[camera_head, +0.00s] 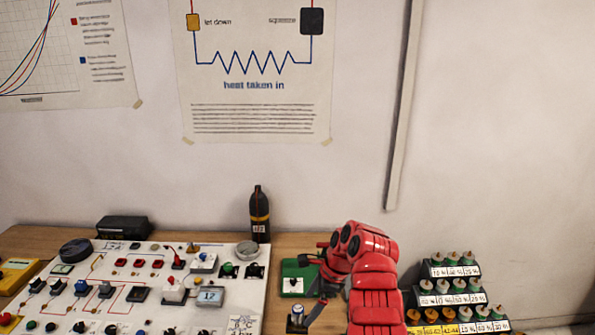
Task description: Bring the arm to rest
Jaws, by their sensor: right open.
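My right arm (374,285) is red and comes up from the bottom of the head view, right of the middle. Its dark gripper (315,288) points left and is open, over the right part of the bench. It is close to a green board (302,273) with a black knob on a white plate (292,285). I cannot tell whether the fingers touch anything. My left gripper is not in view.
A white panel (232,268) with switches, wires and a small display (210,296) fills the left of the wooden bench (290,245). A dark bottle (259,215) and a black box (122,227) stand behind it. A tiered rack (452,299) stands right of my arm.

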